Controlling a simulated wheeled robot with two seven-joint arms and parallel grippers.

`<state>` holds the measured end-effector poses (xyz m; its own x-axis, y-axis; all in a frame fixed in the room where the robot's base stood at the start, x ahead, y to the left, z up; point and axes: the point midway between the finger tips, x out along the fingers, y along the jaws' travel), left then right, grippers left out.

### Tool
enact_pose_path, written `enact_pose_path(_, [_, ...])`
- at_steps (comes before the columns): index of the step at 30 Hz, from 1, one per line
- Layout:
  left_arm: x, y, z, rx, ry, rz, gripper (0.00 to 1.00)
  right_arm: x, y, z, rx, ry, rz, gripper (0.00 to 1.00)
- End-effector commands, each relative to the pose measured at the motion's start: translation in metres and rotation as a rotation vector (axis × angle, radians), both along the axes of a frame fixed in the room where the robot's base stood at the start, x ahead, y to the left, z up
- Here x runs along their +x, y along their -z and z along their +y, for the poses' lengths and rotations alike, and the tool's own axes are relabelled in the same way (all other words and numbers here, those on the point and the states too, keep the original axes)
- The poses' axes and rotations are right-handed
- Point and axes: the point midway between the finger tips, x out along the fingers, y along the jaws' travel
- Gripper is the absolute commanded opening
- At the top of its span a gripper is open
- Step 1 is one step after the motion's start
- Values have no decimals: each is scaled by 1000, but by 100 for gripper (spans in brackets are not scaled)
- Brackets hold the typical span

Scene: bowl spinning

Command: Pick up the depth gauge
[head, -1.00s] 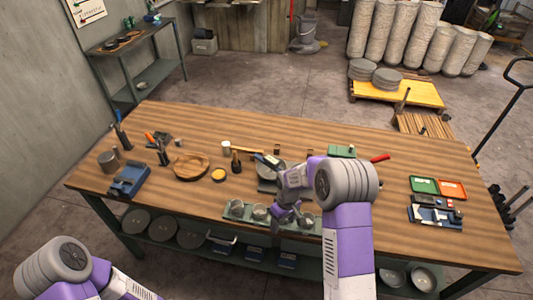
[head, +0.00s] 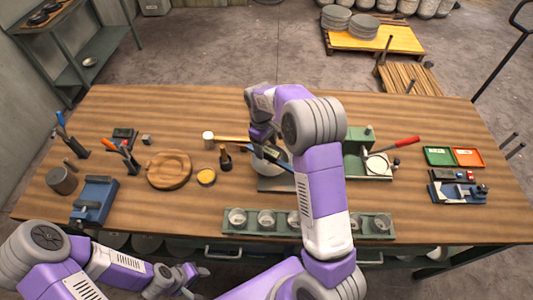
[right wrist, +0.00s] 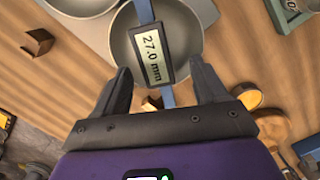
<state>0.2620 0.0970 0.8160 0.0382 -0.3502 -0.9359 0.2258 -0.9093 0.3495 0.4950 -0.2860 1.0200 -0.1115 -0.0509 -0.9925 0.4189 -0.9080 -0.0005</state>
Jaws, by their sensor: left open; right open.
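The depth gauge (right wrist: 152,55) has a dark body, a display reading 27.0 mm and a blue bar. It lies across a grey metal bowl (right wrist: 187,38); in the head view the gauge (head: 272,153) is partly covered by my right arm. My right gripper (head: 258,143) is over the gauge. In the right wrist view its fingers (right wrist: 160,66) are open, one on each side of the gauge, with gaps between them and it. My left gripper (head: 198,271) is open and empty at the table's front edge, far from the gauge.
A green rack (head: 220,221) of small cups lies in front of the bowl. A green scale (head: 357,142) is on the right. The table's right front is clear.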

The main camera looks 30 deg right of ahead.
Motion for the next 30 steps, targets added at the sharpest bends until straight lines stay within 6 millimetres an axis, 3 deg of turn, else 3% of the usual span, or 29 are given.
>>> enact_pose_path(15, [1,-1,0,0,0,-1,43,-10,63,-11,0,1,2,72])
enact_pose_path(23, [0,-1,0,0,0,-1,43,-10,66,-12,0,1,0,72])
enact_pose_path(30, [0,0,0,0,0,-1,43,-10,66,-12,0,1,0,38])
